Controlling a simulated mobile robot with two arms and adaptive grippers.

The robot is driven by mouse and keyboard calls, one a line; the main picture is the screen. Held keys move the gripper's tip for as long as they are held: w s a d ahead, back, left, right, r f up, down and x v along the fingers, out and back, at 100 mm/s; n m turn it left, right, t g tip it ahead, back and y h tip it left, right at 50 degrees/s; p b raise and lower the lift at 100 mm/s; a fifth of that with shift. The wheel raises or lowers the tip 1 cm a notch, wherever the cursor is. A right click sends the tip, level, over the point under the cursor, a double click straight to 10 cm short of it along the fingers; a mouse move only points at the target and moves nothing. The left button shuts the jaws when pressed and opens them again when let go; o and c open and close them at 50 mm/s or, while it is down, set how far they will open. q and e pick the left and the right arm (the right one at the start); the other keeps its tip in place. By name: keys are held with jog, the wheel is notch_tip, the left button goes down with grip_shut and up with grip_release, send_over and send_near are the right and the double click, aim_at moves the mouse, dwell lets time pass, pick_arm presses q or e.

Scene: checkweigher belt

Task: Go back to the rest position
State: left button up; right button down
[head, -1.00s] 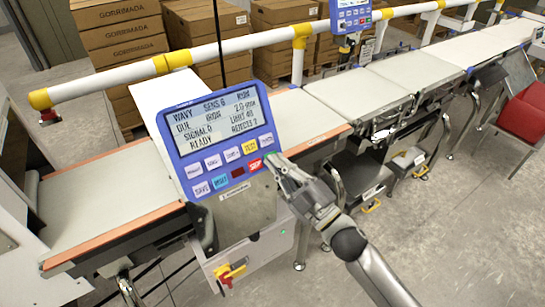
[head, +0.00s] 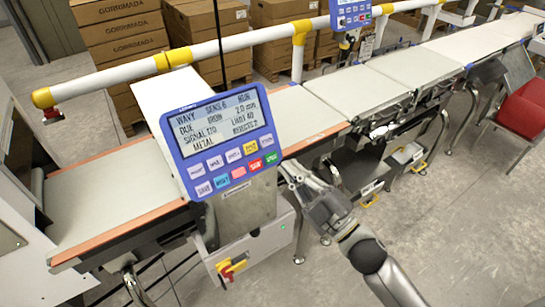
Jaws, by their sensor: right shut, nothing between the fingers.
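My right gripper (head: 290,172) is shut and empty. Its fingertips are just off the lower right corner of the blue control panel (head: 212,137), apart from its buttons as far as I can tell. Below the screen are rows of white and coloured buttons. My left gripper is out of view.
A conveyor belt (head: 130,195) runs left of and behind the panel, and more belts (head: 365,85) go on to the upper right. A white and yellow rail (head: 120,76) stands behind. The floor (head: 460,220) at lower right is clear.

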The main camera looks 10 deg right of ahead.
dwell(0.4)
jog(key=w+d+f+m+g+h+b, duration=0.1)
jog(key=d+f+m+g+h, duration=0.15)
jog(key=f, duration=1.05)
jog(key=d+f+m+g+h, duration=0.1)
jog(key=d+f+m+h, duration=0.25)
jog(key=f, duration=0.85)
jog(key=s+d+f+m+g+h, duration=0.1)
jog(key=s+f+m+g, duration=0.15)
jog(key=f, duration=0.65)
jog(key=s+d+f+m+g+h, duration=0.15)
jog(key=s+f, duration=0.25)
jog(key=f, duration=0.5)
jog(key=s+f+m+g+h+b, duration=0.15)
jog(key=s+f+g, duration=0.35)
jog(key=s+f, duration=0.85)
jog(key=s+f+m+g, duration=0.1)
jog(key=s+f, duration=0.4)
jog(key=s, duration=0.5)
jog(key=s+f+m+g, duration=0.2)
jog(key=s+f+g, duration=0.2)
jog(key=s, duration=0.7)
jog(key=shift+f+b, duration=0.3)
jog(key=shift+f, duration=0.05)
jog(key=shift+s, duration=0.1)
